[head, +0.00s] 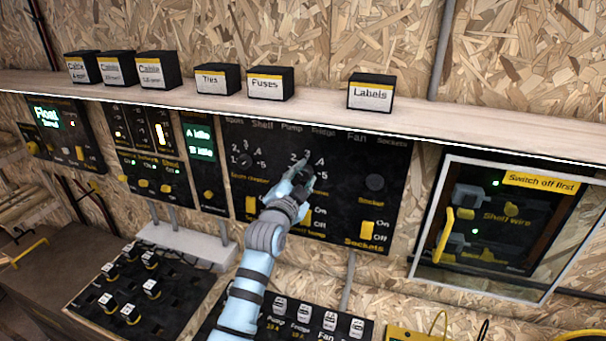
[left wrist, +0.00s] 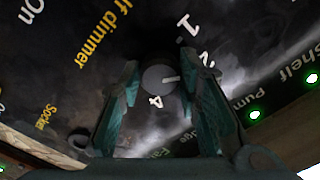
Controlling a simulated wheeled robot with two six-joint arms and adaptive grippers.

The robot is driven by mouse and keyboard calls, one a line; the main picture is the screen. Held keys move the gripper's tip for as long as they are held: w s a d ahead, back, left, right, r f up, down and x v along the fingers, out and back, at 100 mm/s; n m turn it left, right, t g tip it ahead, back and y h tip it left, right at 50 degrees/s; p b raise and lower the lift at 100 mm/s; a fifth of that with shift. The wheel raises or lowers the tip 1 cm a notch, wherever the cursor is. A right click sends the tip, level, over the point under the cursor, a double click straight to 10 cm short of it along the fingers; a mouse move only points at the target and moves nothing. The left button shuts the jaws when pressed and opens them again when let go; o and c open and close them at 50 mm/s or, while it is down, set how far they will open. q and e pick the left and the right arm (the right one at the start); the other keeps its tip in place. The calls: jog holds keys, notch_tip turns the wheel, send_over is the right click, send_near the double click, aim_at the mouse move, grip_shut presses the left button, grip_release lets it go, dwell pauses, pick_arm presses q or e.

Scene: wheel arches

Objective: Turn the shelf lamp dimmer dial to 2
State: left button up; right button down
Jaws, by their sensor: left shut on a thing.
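The shelf lamp dimmer dial (left wrist: 158,78) is a round dark knob with a grey face and a short white mark, on the black panel (head: 390,150). In the left wrist view the printed words "lf dimmer" and numerals 1 and 4 show near it. My left gripper (head: 304,178) is shut on this dial in the head view, and its fingers (left wrist: 160,85) stand on either side of it in the left wrist view. Numerals 2 to 5 show around the dial in the head view; the gripper hides part of it. I cannot tell which number the mark meets. My right gripper is not in view.
Another numbered dial (head: 245,160) is to the left; a plain dark knob (head: 375,183) is to the right. Yellow switches, such as the Sockets switch (head: 367,231), sit below. A clear-fronted box (head: 510,225) is at the right. The wooden shelf (head: 320,118) overhangs the panels.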

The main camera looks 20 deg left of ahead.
pick_arm(q)
jog(key=shift+m, duration=0.5)
jog(key=o, duration=1.1)
jog(key=shift+o, duration=0.2)
jog(key=s, duration=1.2)
jog(key=shift+a, duration=0.4)
